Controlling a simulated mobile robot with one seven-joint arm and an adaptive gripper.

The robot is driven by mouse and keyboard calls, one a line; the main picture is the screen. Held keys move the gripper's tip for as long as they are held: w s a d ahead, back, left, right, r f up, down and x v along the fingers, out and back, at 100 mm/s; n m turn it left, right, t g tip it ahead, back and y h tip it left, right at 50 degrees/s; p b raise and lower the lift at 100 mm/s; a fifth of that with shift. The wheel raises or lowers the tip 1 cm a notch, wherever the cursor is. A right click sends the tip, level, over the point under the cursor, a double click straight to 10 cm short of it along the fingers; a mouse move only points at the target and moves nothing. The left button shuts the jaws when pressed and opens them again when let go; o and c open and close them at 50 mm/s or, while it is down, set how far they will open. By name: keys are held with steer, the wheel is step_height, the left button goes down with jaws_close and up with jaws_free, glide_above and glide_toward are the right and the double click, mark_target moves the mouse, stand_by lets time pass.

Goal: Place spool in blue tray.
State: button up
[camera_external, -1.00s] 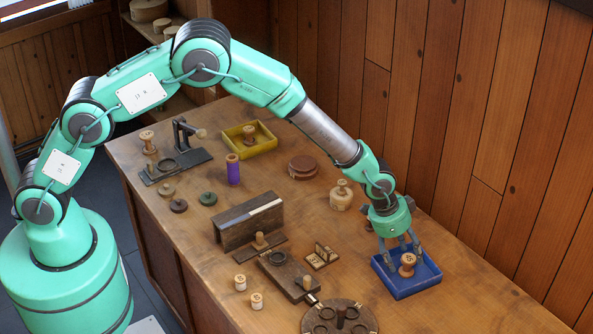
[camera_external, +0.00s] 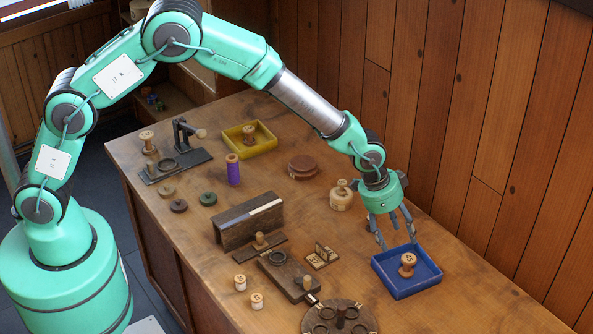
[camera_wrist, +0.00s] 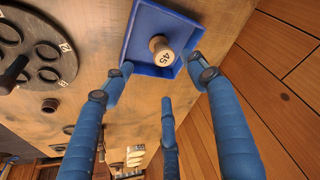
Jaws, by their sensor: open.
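A wooden spool (camera_external: 407,265) with a number on its top stands upright inside the blue tray (camera_external: 428,286). In the wrist view the spool (camera_wrist: 160,48) reads 45 and stands on the floor of the blue tray (camera_wrist: 140,22). My gripper (camera_external: 396,238) is open and empty, above and just behind the tray's back left edge. Its fingers are apart from the spool. In the wrist view the spread fingers of my gripper (camera_wrist: 160,85) reach toward the tray, with nothing between them.
A yellow tray (camera_external: 268,146) holding another spool stands at the back. A purple spool (camera_external: 233,172), a wooden block (camera_external: 248,225) and a round holed stand (camera_external: 325,318) are on the bench. A jar-like wooden piece (camera_external: 341,198) is near my gripper. The plank wall rises behind.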

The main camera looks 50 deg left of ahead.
stand_by(0.4)
steer(key=s+a+r+n, duration=0.1)
steer(key=s+a+r, duration=0.4)
steer(key=a+r, duration=0.45)
steer(key=s+a+r+n+t, duration=0.1)
steer(key=s+a+r, duration=0.3)
steer(key=a+r, duration=0.5)
steer(key=s+a+r+n, duration=0.1)
steer(key=s+a+r, duration=0.4)
steer(key=a+r, duration=0.45)
steer(key=s+a+r+n+y, duration=0.1)
steer(key=s+a+r, duration=0.15)
steer(key=s, duration=0.25)
steer(key=s+a+r+n+t, duration=0.1)
steer(key=s+a+r, duration=0.1)
steer(key=s+a, duration=0.3)
steer(key=s+a+r+y, duration=0.1)
steer(key=s+a+r, duration=0.2)
steer(key=s, duration=0.3)
steer(key=s+a+n, duration=0.1)
steer(key=s+a, duration=0.2)
steer(key=s, duration=0.4)
steer(key=s+a+f+n, duration=0.1)
steer(key=s+a, duration=0.2)
steer(key=s, duration=0.5)
steer(key=shift+f+y, duration=0.2)
steer(key=shift+y, duration=0.1)
steer(key=shift+f, duration=0.15)
